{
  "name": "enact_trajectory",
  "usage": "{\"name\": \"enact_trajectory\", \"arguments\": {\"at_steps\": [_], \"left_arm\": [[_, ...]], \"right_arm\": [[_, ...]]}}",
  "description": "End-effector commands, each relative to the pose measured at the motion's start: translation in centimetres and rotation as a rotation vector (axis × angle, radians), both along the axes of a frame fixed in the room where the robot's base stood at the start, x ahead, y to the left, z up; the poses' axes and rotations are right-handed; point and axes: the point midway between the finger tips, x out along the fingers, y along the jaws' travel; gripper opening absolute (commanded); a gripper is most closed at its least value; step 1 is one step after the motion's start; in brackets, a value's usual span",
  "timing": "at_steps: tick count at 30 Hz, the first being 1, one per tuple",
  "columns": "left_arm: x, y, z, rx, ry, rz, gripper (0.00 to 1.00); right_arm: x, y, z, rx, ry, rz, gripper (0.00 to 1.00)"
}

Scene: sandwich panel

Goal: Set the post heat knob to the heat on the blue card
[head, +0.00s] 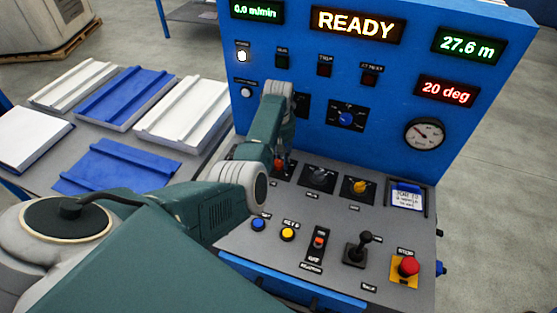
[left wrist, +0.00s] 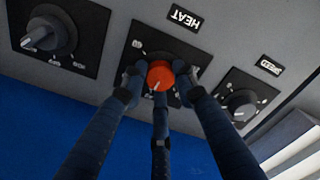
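The red heat knob (left wrist: 160,75) sits on a black dial plate beside an upside-down HEAT label (left wrist: 185,18) in the left wrist view. Its white pointer mark faces down and slightly left there. My left gripper (left wrist: 160,83) has its three fingers close around the knob and looks shut on it. In the head view the knob (head: 280,163) is partly hidden by my left gripper (head: 277,152). A card with a blue top (head: 408,195) lies in a holder at the desk's right; its print is too small to read. My right gripper is not in view.
Buttons, a black lever (head: 358,248) and a red stop button (head: 408,267) line the front. The blue panel (head: 390,145) rises behind. Blue and white panels lie left.

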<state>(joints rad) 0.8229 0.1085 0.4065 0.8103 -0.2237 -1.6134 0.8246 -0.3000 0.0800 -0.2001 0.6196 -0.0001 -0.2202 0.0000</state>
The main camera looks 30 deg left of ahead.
Motion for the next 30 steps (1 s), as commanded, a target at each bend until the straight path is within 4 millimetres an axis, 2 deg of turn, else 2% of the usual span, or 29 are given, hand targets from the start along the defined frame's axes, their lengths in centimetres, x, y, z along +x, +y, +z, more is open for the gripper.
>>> {"name": "enact_trajectory", "arguments": {"at_steps": [14,30], "left_arm": [[-0.1,0.1,0.2,0.001,0.003,-0.073,0.02],[0.0,0.2,0.3,0.002,0.002,-0.526,0.02]], "right_arm": [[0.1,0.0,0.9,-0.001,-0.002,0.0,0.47],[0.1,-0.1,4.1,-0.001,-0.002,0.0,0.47]]}}
